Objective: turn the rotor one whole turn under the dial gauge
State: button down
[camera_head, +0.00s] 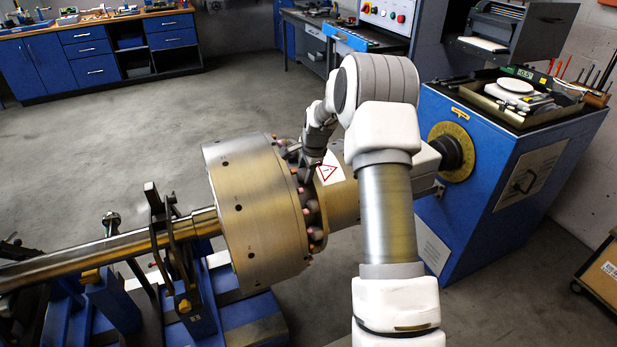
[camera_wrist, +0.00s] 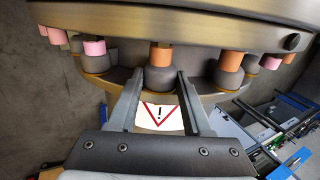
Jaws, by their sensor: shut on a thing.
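The rotor (camera_head: 255,205) is a wide brassy drum on a horizontal steel shaft (camera_head: 110,248). Grey knobs with pink or orange collars ring its right-hand face. My gripper (camera_head: 303,168) reaches this ring from above, partly hidden by my arm. In the wrist view my gripper (camera_wrist: 160,80) has one finger on each side of a grey knob (camera_wrist: 160,77) with an orange collar, and is shut on it. The rotor's rim (camera_wrist: 180,22) crosses the top of that view. I cannot make out the dial gauge.
A black bearing support (camera_head: 172,245) carries the shaft at left. A blue drive cabinet (camera_head: 500,160) stands at right with a tray of tools on top. A warning label (camera_head: 329,172) sits beside the knob ring. Blue workbenches (camera_head: 95,50) line the back; the floor between is clear.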

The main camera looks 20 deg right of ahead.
aim_at(293, 162)
jog(key=w, duration=0.1)
jog(key=w+r, duration=0.1)
jog(key=w, duration=0.2)
jog(key=shift+r+p, duration=0.35)
jog(key=shift+p, duration=0.05)
jog(key=w, duration=0.1)
jog(key=w+p, duration=0.1)
jog(key=w, duration=0.1)
jog(key=shift+r, duration=0.3)
jog(key=shift+w+p, duration=0.65)
jog(key=shift+w, duration=1.4)
jog(key=shift+c, duration=1.7)
grip_release()
jog(key=shift+f, duration=0.1)
jog(key=v, duration=1.7)
jog(key=shift+s, duration=0.1)
